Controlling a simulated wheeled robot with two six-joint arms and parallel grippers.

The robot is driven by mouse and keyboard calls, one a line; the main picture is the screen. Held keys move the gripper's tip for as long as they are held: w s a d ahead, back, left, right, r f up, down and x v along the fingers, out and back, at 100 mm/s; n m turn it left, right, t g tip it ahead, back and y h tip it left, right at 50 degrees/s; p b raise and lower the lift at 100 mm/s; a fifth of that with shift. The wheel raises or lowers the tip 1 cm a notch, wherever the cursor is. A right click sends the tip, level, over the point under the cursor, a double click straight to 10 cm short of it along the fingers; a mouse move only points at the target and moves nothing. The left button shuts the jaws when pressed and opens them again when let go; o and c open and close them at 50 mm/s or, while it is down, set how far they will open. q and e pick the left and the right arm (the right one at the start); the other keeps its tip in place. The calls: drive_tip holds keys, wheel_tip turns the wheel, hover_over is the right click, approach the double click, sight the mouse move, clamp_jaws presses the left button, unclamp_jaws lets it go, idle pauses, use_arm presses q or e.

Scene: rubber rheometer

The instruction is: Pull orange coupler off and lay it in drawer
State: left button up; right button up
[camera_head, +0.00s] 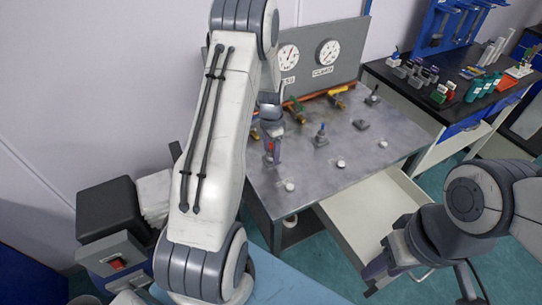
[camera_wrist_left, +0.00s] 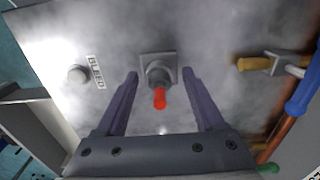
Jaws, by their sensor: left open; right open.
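The orange coupler (camera_wrist_left: 160,98) shows red-orange in the left wrist view, on a grey fitting (camera_wrist_left: 158,72) with a square base plate on the bench top. It also shows as a small red spot in the head view (camera_head: 270,146). My left gripper (camera_wrist_left: 160,75) is open, its two purple fingers on either side of the fitting and coupler with gaps on both sides. In the head view my left arm hides most of this gripper. The drawer (camera_head: 365,212) is pulled out under the bench and its visible floor looks empty. My right gripper (camera_head: 376,274) is beside the drawer's front.
Yellow-handled valves (camera_head: 338,90) and a gauge panel (camera_head: 345,55) stand behind. A round knob (camera_wrist_left: 77,74) sits beside a BLEED label.

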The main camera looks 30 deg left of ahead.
sight(271, 150)
use_arm(q)
clamp_jaws()
drive_tip(key=shift+r+p, duration=1.95)
drive_tip(key=shift+r, duration=0.5)
